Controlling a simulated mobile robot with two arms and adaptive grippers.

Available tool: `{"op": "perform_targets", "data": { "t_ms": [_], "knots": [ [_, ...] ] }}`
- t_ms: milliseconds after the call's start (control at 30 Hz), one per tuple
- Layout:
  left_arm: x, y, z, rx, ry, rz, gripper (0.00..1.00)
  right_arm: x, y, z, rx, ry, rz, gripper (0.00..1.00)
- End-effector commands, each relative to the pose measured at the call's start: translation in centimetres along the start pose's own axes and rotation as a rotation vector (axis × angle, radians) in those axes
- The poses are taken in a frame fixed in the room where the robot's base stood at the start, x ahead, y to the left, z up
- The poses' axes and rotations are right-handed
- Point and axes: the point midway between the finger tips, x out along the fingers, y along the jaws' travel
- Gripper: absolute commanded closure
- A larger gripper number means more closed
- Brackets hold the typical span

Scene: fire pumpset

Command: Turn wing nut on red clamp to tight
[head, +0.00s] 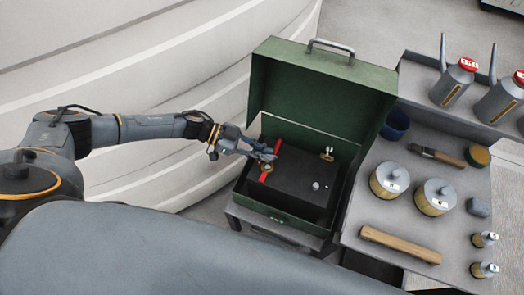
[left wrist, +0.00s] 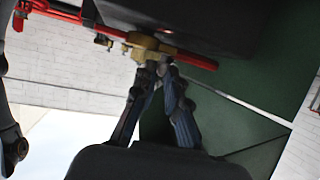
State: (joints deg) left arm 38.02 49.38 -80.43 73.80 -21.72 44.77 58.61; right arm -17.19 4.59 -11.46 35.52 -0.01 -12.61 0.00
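The red clamp (head: 270,164) is a bar across the left end of a black battery (head: 297,183), inside an open green metal box (head: 312,83). It also shows in the left wrist view (left wrist: 195,59), with a brass fitting (left wrist: 150,46) on it. My left gripper (head: 268,154) is over the clamp in the head view. In the left wrist view its two fingers (left wrist: 158,73) converge, with their tips close together right at the brass fitting. The wing nut is too small and too hidden by the fingertips to make out, so a grip on it is unclear. My right gripper is not seen.
The raised lid stands behind the battery. Metal fittings (head: 327,154) stick up from the battery top. A pale curved wall is at left.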

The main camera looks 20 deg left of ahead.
Motion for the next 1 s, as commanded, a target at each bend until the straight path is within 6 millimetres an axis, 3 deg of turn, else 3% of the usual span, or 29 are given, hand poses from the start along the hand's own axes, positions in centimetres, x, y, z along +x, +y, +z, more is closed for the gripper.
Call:
{"op": "perform_targets", "data": {
  "t_ms": [333, 467, 800, 1000],
  "knots": [
    [-0.1, 0.0, 0.0, 0.0, 0.001, 0.001, 0.71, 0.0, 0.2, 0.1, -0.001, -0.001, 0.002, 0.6],
    [-1.0, 0.0, 0.0, -0.001, 0.0, -0.001, 0.71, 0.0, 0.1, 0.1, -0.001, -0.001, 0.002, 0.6],
    [-7.8, -0.1, 0.1, -0.002, -0.002, -0.002, 0.71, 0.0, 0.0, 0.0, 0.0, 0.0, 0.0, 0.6],
    [-10.9, -0.1, 0.0, -0.001, 0.0, -0.001, 0.71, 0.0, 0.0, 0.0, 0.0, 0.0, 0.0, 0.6]
  ]
}}
